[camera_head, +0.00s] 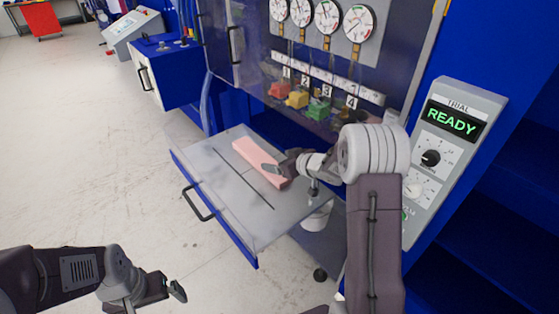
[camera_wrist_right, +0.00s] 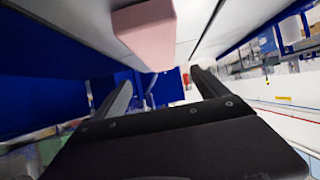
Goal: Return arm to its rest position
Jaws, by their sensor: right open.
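A long pink foam block (camera_head: 253,155) lies on the grey top of the pulled-out drawer (camera_head: 205,163). My right gripper (camera_head: 272,168) is open and overlaps the block's near right part in the head view. In the right wrist view the open, empty fingers (camera_wrist_right: 162,90) show apart, with the pink block (camera_wrist_right: 146,35) above and beyond them, not between them. Whether the gripper touches the block cannot be told. My left gripper (camera_head: 176,291) hangs low at the bottom left, away from the drawer; its jaw opening is unclear.
A blue cabinet stands behind the drawer, with dials (camera_head: 327,17) and red, yellow and green pieces (camera_head: 297,99) numbered 1 to 4. A grey control panel (camera_head: 441,150) at the right reads READY. Open floor (camera_head: 90,150) lies to the left.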

